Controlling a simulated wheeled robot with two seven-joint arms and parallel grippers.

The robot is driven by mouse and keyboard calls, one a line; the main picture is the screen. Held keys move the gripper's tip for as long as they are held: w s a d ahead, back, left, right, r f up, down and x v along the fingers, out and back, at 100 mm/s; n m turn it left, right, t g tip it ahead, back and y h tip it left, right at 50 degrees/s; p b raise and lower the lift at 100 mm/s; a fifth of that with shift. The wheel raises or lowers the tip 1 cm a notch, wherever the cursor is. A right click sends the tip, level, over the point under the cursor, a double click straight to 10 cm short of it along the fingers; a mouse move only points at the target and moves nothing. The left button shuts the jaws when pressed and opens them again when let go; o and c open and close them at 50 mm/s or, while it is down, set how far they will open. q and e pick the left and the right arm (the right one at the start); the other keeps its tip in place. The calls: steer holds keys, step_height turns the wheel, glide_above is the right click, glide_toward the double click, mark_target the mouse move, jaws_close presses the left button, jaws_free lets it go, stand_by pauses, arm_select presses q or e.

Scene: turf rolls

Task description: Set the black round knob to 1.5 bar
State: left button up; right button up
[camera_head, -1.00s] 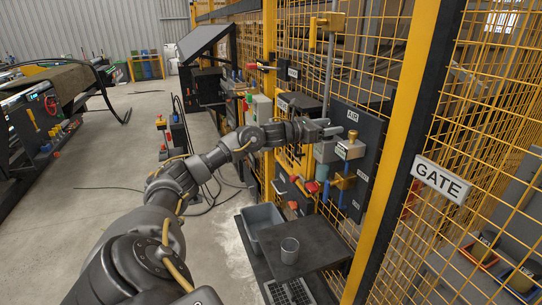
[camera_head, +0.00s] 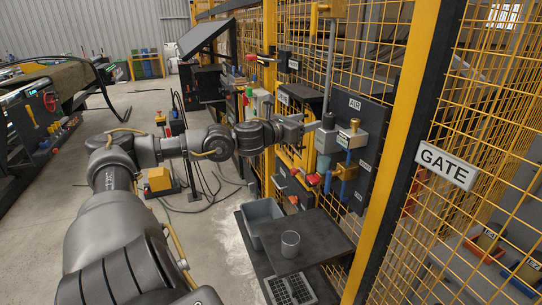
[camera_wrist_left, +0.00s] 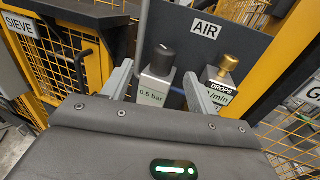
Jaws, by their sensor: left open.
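The black round knob (camera_wrist_left: 163,61) sits on top of a grey regulator block whose display (camera_wrist_left: 152,94) reads 0.5 bar. In the head view the knob (camera_head: 328,120) tops the block on the dark AIR panel (camera_head: 370,118). My left gripper (camera_head: 307,126) is open, just left of the knob and apart from it. In the left wrist view its two fingers (camera_wrist_left: 158,72) stand on either side of the block, with the knob ahead between them, not gripped. My right gripper is not in view.
A brass knob (camera_wrist_left: 229,62) on a DROPS /min block stands close right of the regulator. A yellow mesh fence (camera_head: 300,60) and post (camera_head: 408,120) surround the panel. Below are a dark shelf with a grey cup (camera_head: 290,245) and a grey bin (camera_head: 262,215).

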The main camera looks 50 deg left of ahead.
arm_select(q)
steer(key=a+f+n+g+y, duration=0.1)
steer(key=a+f+n, duration=0.3)
steer(key=f, duration=0.4)
steer(key=a+f+n+g+y, duration=0.1)
steer(key=a+f+n+y, duration=0.1)
steer(key=a+f+n, duration=0.3)
steer(key=s+a+f+n+g+y+b, duration=0.1)
steer(key=a+f+n, duration=0.3)
steer(key=f, duration=0.6)
steer(key=shift+a+f+y, duration=0.4)
steer(key=shift+a+y, duration=0.1)
steer(key=shift+a, duration=0.15)
steer(key=shift+s, duration=0.1)
